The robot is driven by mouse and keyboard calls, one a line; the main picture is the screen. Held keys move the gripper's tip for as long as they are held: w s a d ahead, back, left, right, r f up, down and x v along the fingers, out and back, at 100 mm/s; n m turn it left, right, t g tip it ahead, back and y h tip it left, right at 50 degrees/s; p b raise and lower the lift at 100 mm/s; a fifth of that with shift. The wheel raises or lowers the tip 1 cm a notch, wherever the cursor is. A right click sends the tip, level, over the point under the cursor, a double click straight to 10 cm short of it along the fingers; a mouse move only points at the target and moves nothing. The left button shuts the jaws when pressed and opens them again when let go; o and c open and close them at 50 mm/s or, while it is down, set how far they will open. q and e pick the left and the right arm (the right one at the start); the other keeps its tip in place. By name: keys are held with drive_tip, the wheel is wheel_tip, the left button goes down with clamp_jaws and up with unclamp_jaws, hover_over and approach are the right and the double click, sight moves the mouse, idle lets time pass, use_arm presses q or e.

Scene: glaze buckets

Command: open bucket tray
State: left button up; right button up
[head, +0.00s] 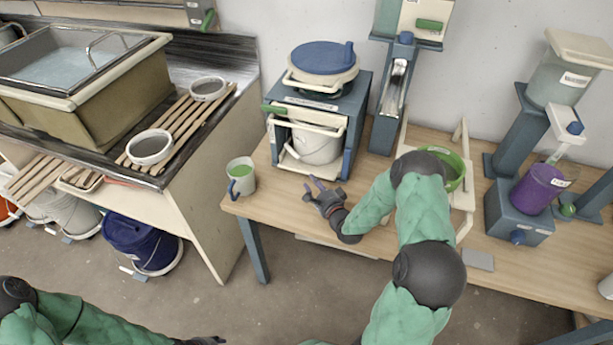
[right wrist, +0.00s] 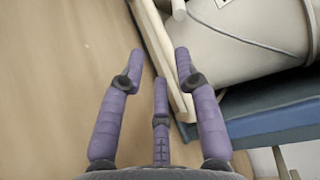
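A white bucket (head: 316,146) stands inside the blue-grey machine (head: 357,120), on a cream tray (head: 292,166) whose front faces me. In the right wrist view the bucket (right wrist: 255,35) is at the upper right, and the tray's cream front edge (right wrist: 158,48) runs close to my fingers. My right gripper (head: 311,187) is just in front of and below the tray. In the right wrist view its purple fingers (right wrist: 155,65) are spread, with nothing held between them; whether one touches the edge I cannot tell. My left gripper (head: 206,341) is partly visible at the bottom edge, far from the machine.
A cup with green content (head: 241,177) stands left of the machine at the table's corner. A green bowl (head: 453,170) is partly behind my right arm. A mixer with purple content (head: 536,190) stands at the right. The wooden table (head: 270,205) is clear before the machine.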

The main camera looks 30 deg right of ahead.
drive_tip(key=shift+w+d+f+b, duration=0.1)
drive_tip(key=shift+w+b, duration=0.05)
drive_tip(key=shift+w, duration=0.75)
drive_tip(key=shift+w+d+f+b, duration=0.1)
drive_tip(key=shift+w+f+b, duration=0.1)
drive_tip(key=shift+w, duration=0.75)
drive_tip(key=shift+w+f+b, duration=0.1)
drive_tip(key=shift+w+b, duration=0.05)
drive_tip(key=shift+w, duration=0.75)
clamp_jaws()
